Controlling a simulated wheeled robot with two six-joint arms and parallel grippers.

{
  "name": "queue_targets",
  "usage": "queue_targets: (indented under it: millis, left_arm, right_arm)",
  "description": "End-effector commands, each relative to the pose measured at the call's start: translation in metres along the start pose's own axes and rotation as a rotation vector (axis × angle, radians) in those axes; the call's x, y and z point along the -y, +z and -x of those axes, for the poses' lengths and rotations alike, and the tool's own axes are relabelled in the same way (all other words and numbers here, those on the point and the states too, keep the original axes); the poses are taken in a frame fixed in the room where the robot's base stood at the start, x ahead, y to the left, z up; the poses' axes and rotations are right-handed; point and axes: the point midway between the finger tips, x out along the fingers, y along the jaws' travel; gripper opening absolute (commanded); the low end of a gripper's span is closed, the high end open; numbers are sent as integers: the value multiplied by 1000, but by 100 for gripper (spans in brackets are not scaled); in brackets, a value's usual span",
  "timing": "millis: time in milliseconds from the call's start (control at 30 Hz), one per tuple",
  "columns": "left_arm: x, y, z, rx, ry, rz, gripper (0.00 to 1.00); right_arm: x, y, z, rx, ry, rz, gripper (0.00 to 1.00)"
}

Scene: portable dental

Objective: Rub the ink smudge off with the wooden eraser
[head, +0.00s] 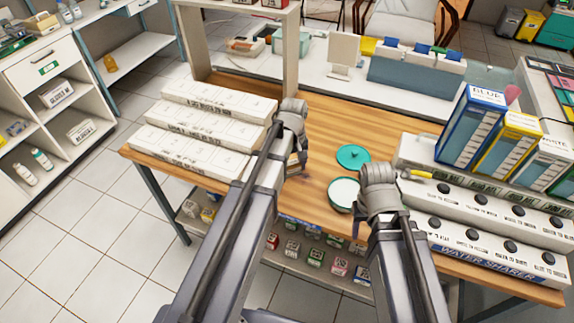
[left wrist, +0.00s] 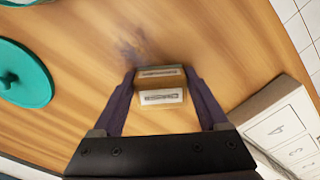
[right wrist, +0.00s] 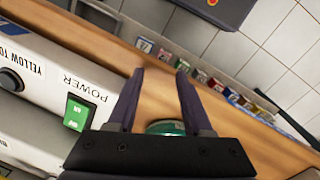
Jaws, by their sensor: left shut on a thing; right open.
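The wooden eraser (left wrist: 161,77) is a small block with light wood and a white printed face. My left gripper (left wrist: 160,84) is shut on it, one finger on each side. The eraser is low over or on the wooden table; I cannot tell if it touches. The ink smudge (left wrist: 134,50), a faint dark grey-blue smear on the wood grain, lies just beyond the eraser. In the head view, my left gripper (head: 299,170) is beside the white boxes, and its arm hides much of the eraser and the smudge. My right gripper (right wrist: 160,74) is open and empty near the table's front edge.
A teal lid (head: 353,157) and a teal-rimmed round dish (head: 343,192) lie between my grippers. Stacked white boxes (head: 205,125) stand left. A control unit with knobs (head: 490,210) and colored boxes (head: 470,122) fill the right. Bare wood (head: 325,125) lies behind the lid.

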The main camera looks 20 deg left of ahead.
Motion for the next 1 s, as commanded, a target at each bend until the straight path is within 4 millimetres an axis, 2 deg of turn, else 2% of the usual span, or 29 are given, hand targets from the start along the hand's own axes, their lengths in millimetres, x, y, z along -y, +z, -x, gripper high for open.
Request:
queue_targets:
  millis: [133,533,1000]
  left_arm:
    - [-10,11,0,4,3,-4,24]
    - [-16,18,1,4,1,-2,24]
    - [-40,41,0,3,0,-1,24]
  right_arm:
    - [0,0,0,0,0,0,51]
    - [0,0,0,0,0,0,51]
    - [0,0,0,0,0,0,51]
